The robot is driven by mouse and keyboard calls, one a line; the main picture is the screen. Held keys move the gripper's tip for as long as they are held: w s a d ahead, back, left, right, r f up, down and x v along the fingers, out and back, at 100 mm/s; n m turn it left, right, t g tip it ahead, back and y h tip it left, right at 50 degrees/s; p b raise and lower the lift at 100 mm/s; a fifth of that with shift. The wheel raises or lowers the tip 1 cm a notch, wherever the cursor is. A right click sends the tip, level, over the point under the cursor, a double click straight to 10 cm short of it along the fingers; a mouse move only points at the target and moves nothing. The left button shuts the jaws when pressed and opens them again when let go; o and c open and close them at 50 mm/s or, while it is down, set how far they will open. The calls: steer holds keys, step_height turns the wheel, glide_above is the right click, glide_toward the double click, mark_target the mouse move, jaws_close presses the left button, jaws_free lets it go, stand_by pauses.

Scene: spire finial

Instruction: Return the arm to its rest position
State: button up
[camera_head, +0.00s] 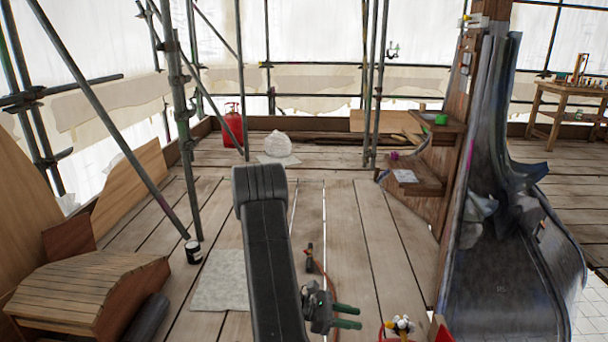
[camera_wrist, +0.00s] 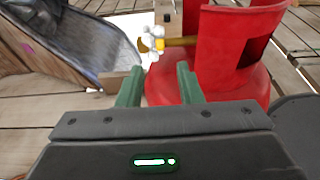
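My gripper (camera_head: 352,316) is low at the bottom centre of the head view, its two green fingers pointing right. In the wrist view my gripper (camera_wrist: 159,84) shows the fingers spread apart with nothing held between them. My dark arm reaches down through the middle of the head view. A white and yellow piece (camera_wrist: 153,43) with a brass-coloured rod lies beyond the fingertips, against a red container (camera_wrist: 228,60). The white and yellow piece also shows in the head view (camera_head: 401,325), right of the fingers and apart from them.
Scaffold poles (camera_head: 178,110) stand at left. A wooden post with shelves (camera_head: 415,180) and grey metal sheeting (camera_head: 505,270) rise at right. Planks behind are mostly clear.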

mark_target(385, 324)
steer(key=b+x, duration=0.1)
steer(key=x, duration=0.7)
steer(key=shift+s+d+f+b, duration=0.1)
steer(key=shift+d+b, duration=0.3)
steer(key=shift+a, duration=0.1)
